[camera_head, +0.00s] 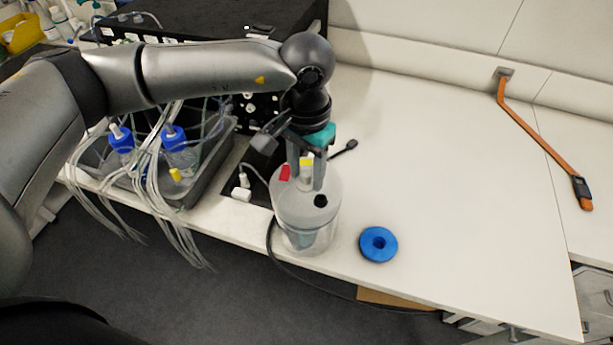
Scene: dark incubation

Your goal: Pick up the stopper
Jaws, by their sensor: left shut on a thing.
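A clear round vessel (309,237) with a pale lid stands upright near the front edge of the bench. My left gripper (306,180) points down just over the lid. It is shut on a small white piece with a yellow top, seemingly the stopper (306,172), between its fingers. I cannot tell whether this piece touches the lid. A red piece (285,173) shows just left of the fingers. A round black spot (320,201), a hole or a plug, is on the front of the lid. My right gripper is not in view.
A blue ring (378,244) lies right of the vessel. A grey tray (205,178) with blue-capped bottles (180,150) and hanging tubes is at left. A black instrument (225,22) stands behind. An orange strap (540,142) lies at right. The bench's middle right is clear.

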